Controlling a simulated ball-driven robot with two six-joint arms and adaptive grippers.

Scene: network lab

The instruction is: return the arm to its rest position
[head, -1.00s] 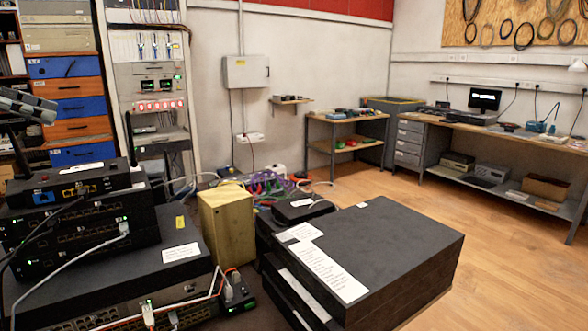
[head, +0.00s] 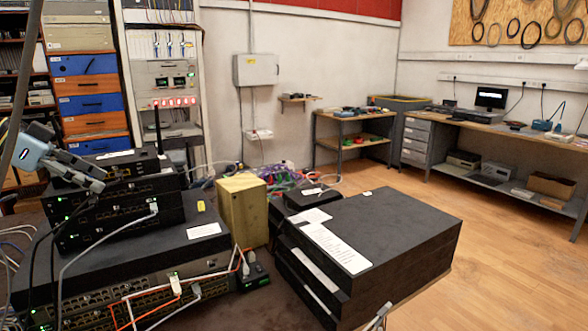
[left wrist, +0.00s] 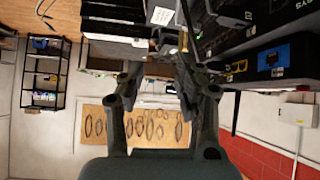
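My left gripper (head: 100,180) comes in from the left of the head view, tilted downward to the right. It is in front of the small black router (head: 130,163) with an antenna, at the top of the left stack. In the left wrist view my left gripper's dark fingers (left wrist: 163,75) stand apart, with no held object clearly visible. A small grey connector (left wrist: 167,42) shows beyond them; I cannot tell whether it touches them. My right gripper is out of view.
Black switches (head: 115,210) with cables are stacked below the router. A yellow box (head: 242,212) and a stack of black boxes (head: 400,225) stand to the right. A rack (head: 165,80) is behind. The wooden floor (head: 500,275) at right is clear.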

